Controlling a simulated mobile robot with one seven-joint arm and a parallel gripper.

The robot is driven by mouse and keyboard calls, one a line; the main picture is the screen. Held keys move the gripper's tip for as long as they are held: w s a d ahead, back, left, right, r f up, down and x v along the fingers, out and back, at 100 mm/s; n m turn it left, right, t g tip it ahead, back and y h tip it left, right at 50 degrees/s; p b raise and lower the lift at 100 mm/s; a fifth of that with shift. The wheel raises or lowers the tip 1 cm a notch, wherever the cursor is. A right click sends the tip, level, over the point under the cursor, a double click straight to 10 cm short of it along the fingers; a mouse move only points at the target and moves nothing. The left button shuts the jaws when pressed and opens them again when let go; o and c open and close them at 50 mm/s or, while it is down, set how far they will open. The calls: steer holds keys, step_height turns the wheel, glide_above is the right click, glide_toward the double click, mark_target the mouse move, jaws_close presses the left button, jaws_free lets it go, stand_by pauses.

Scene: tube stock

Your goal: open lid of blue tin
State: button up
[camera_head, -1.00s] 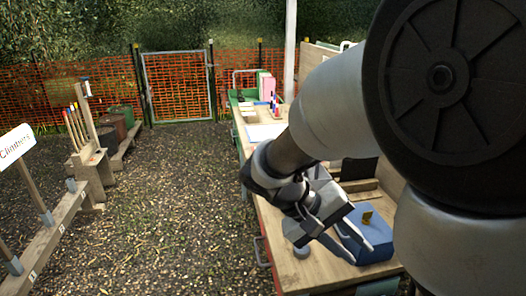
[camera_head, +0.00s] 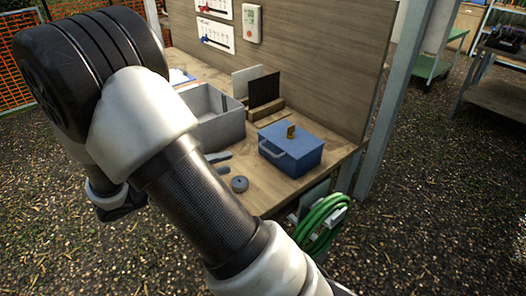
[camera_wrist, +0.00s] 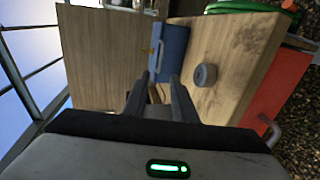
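The blue tin (camera_head: 286,163) stands on the wooden bench near its right end. Its blue lid (camera_head: 303,142) lies flat on top and looks closed, with a small gold-brown tab (camera_head: 291,131) standing on it. A pale blue handle (camera_head: 271,152) is on the tin's near left side. In the wrist view the tin (camera_wrist: 173,48) lies beyond the fingertips, seen sideways. My gripper (camera_wrist: 158,77) is open, with nothing seen between its two dark fingers. In the head view its fingertips (camera_head: 226,163) show left of the tin, apart from it; my arm hides the rest.
A round grey puck (camera_head: 239,184) lies on the bench in front of the tin; it also shows in the wrist view (camera_wrist: 205,75). A grey open bin (camera_head: 221,130) stands left of the tin. A wooden back panel (camera_head: 330,60) rises behind. A green hose (camera_head: 322,222) hangs at the bench end.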

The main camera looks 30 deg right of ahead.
mark_target(266, 150)
steer(key=b+x, duration=0.1)
steer(key=x, duration=1.5)
steer(key=shift+s+a, duration=0.1)
jaws_close()
